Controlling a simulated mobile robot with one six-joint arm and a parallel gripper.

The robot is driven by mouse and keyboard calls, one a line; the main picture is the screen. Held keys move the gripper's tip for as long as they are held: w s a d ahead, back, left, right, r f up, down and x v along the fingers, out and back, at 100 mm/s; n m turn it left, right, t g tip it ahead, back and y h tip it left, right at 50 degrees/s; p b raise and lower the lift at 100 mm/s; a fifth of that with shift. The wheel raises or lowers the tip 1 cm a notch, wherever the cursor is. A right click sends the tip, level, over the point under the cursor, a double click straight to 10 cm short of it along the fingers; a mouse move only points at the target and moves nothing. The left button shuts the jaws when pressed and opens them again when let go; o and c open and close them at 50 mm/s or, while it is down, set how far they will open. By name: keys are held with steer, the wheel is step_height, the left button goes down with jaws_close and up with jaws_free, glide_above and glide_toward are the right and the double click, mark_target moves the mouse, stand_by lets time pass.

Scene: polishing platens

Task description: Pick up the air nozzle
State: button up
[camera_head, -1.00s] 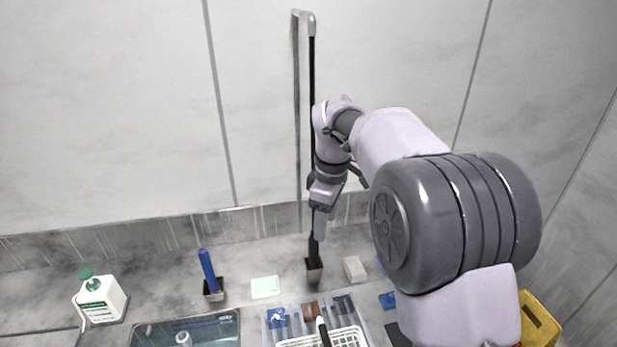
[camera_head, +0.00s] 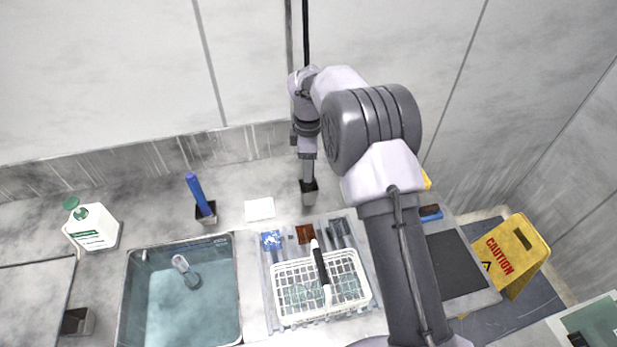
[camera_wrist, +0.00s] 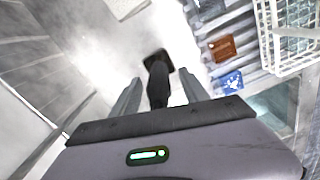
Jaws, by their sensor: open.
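The air nozzle (camera_wrist: 158,88) shows in the wrist view as a dark, slim body standing in a small dark holder (camera_wrist: 160,58). It lies between the two grey fingers of my gripper (camera_wrist: 159,79), which are apart, with a gap visible on each side. In the head view my gripper (camera_head: 307,168) points down just above the holder (camera_head: 309,192) and hides most of the nozzle. A black hose (camera_head: 305,30) runs up the wall behind my wrist.
A white basket (camera_head: 322,290) and a tray with tools stand in front, beside a sink (camera_head: 228,275). A blue-handled tool (camera_head: 197,192) stands in its own holder to the left, near a white jug (camera_head: 92,228). A yellow caution sign (camera_head: 510,255) is at right.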

step_height(320, 180, down, 2)
steer(key=shift+w+f, duration=0.1)
steer(key=shift+f, duration=0.15)
steer(key=shift+r, duration=0.15)
steer(key=shift+c, duration=0.8)
jaws_close()
